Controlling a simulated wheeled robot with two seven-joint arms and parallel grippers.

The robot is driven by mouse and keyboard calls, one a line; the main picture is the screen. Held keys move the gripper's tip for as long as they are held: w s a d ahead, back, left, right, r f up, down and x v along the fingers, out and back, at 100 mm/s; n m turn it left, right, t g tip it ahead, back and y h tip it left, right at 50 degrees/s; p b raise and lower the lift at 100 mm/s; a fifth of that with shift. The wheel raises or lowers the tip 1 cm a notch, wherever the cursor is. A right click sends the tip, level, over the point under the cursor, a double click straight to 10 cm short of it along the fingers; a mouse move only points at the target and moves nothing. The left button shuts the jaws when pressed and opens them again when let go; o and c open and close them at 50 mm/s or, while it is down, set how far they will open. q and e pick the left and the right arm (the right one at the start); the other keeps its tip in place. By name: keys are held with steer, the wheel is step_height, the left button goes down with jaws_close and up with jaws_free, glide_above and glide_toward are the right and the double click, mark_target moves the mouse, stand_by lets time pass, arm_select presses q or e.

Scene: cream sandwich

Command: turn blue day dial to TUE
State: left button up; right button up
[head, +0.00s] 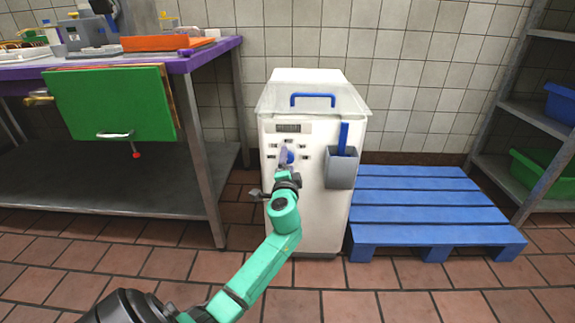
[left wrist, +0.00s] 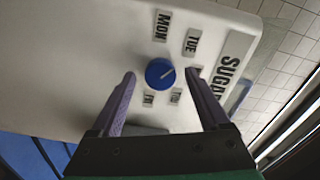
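The blue day dial (left wrist: 160,72) is on the white front of a bin (head: 310,225). Its light pointer line slants up and right in the left wrist view; I cannot tell if it lines up exactly with TUE. The MON label (left wrist: 162,25) is above the dial and the TUE label (left wrist: 193,42) is up and right. Two smaller labels sit below, and another is partly hidden behind a finger. My left gripper (left wrist: 160,76) is open, its purple fingers on either side of the dial with gaps. In the head view, the left gripper (head: 286,158) partly covers the dial. My right gripper is not in view.
The bin has a clear lid with a blue handle (head: 313,99) and a grey holder (head: 341,168) with a blue scoop on its front right. A blue pallet (head: 430,205) lies right of it. A purple-edged table (head: 215,50) stands left, a shelf rack (head: 520,115) right.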

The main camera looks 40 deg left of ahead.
arm_select(q)
steer(key=p+v, duration=0.1)
steer(key=v, duration=1.3)
steer(key=shift+s+d, duration=0.2)
